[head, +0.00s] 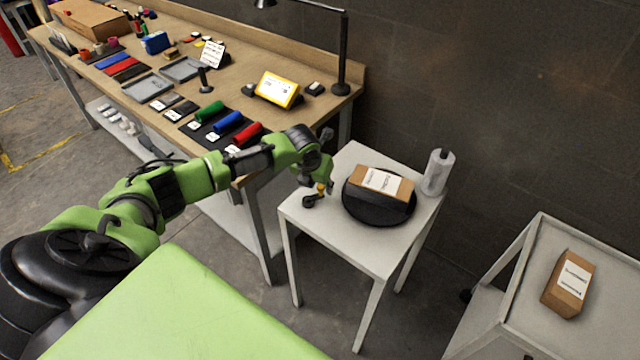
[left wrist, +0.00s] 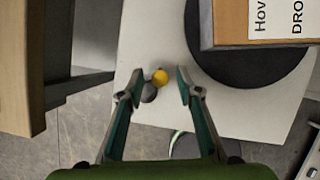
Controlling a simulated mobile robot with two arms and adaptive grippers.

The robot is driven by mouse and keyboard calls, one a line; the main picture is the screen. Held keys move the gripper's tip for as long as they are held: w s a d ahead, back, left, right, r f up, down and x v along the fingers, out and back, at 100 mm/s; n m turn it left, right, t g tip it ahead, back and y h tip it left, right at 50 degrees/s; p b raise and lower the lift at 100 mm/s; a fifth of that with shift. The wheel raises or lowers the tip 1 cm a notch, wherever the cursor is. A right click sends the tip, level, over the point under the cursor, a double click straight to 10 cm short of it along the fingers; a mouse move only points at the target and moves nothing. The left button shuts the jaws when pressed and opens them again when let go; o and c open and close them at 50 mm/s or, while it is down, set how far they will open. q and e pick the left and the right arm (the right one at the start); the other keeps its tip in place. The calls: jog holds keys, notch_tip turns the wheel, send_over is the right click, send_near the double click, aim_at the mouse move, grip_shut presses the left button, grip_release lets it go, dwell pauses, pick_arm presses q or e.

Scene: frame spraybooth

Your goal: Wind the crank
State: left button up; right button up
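The crank (head: 311,201) is a small dark arm with a yellow knob (head: 322,188), at the left edge of a white table (head: 370,248). A round black turntable (head: 379,217) with a cardboard box (head: 383,182) on it stands beside it. My left gripper (head: 326,181) is above the crank. In the left wrist view, the gripper (left wrist: 157,90) is open, with the yellow knob (left wrist: 160,77) and the dark crank end (left wrist: 149,93) between its fingertips in the picture. I cannot tell whether a finger touches the knob. My right gripper is not in view.
A white roll (head: 437,172) stands at the table's right corner. A wooden workbench (head: 105,75) with colored rolls, trays and a black lamp (head: 343,60) is at the left. Another grey table (head: 545,322) with a box (head: 569,284) stands at the lower right.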

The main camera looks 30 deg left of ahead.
pick_arm(q)
grip_shut()
jog(key=shift+r+n, duration=0.1)
jog(key=shift+n, duration=0.2)
